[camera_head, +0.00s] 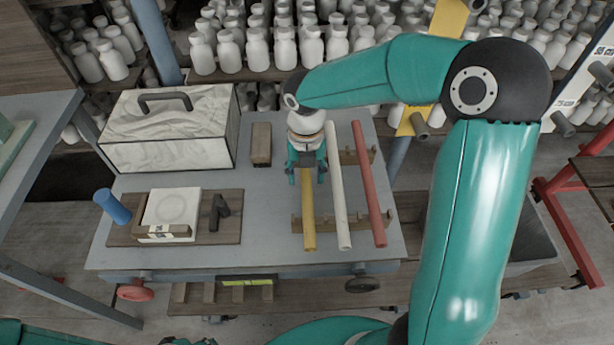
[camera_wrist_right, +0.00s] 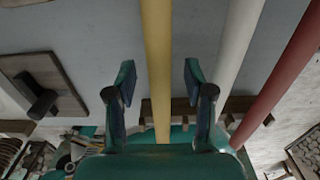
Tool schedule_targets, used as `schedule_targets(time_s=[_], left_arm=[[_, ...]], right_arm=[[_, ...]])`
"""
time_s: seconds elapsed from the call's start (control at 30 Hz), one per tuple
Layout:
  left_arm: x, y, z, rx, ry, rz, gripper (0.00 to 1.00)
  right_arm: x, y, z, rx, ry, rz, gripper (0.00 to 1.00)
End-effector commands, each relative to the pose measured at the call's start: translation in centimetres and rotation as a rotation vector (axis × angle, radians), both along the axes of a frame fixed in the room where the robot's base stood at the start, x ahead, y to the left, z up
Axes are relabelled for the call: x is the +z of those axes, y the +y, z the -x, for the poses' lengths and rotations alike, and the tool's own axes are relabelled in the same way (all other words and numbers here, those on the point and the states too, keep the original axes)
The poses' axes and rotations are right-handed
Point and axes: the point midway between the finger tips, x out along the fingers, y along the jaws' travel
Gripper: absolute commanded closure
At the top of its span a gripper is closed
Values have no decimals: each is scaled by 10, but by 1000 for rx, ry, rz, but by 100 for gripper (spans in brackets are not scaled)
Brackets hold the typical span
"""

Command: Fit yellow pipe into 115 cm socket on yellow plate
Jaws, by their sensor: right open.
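The yellow pipe (camera_head: 308,215) lies on a wooden rack (camera_head: 366,218) on the grey table, left of a white pipe (camera_head: 336,190) and a red pipe (camera_head: 370,185). My right gripper (camera_head: 307,174) is over the yellow pipe. In the right wrist view the yellow pipe (camera_wrist_right: 157,60) runs between the open fingers (camera_wrist_right: 158,82), with a gap on both sides. The yellow plate (camera_head: 449,20) stands upright at the back, with grey sockets (camera_head: 419,125) on it. My right arm hides its middle; no 115 cm mark is readable. Only a sliver of what seems my left gripper (camera_head: 188,341) shows at the bottom edge.
A marbled box (camera_head: 170,130) with a handle, a blue cylinder (camera_head: 112,206), a wooden board (camera_head: 228,226) and a wooden block (camera_head: 261,145) are on the table (camera_head: 270,220). Shelves of white bottles (camera_head: 285,48) fill the back. A white plate (camera_head: 585,75) stands at the right.

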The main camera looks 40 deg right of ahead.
Motion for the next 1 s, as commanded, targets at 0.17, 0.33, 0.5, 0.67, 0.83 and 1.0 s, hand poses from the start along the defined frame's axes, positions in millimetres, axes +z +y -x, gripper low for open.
schedule_targets(time_s=[0.17,0.33,0.5,0.67,0.83,1.0], left_arm=[[0,0,0,0,0,0,60],[0,0,0,0,0,0,60],[0,0,0,0,0,0,60],[0,0,0,0,0,0,60],[0,0,0,0,0,0,60],[1,0,0,0,0,0,60]], right_arm=[[-1,0,0,0,0,0,47],[0,0,0,0,0,0,70],[0,0,0,0,0,0,99],[0,0,0,0,-1,0,100],[0,0,0,0,-1,0,100],[4,0,-1,0,-4,0,100]])
